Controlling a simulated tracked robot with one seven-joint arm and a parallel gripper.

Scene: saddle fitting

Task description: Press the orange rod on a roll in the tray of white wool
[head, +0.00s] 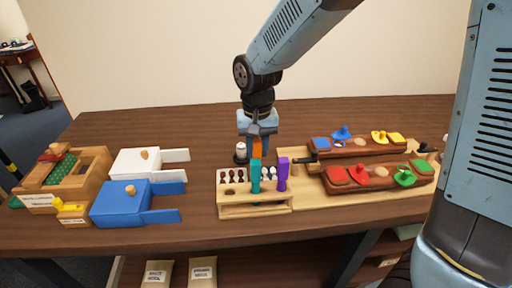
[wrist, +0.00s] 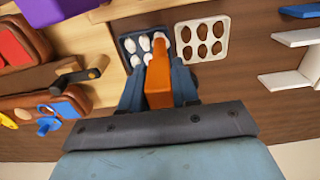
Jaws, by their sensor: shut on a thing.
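My gripper (head: 258,132) is shut on the orange rod (head: 257,148) above the back of the wooden stand. In the wrist view the rod (wrist: 159,85) sits between the fingers (wrist: 158,88), its far end overlapping the right part of a dark tray (wrist: 126,45) of white wool rolls (wrist: 144,43). I cannot tell whether it touches a roll. In the head view, white rolls (head: 268,171) show between the upright teal rod (head: 255,178) and purple rod (head: 282,174), which partly hide that tray.
A pale tray (wrist: 223,35) with brown rolls (wrist: 202,50) lies right of the dark tray in the wrist view. Blue (head: 122,203) and white boxes (head: 140,164) stand left. Brown saddle-shaped blocks (head: 375,178) with coloured pieces stand right. The table behind is mostly clear.

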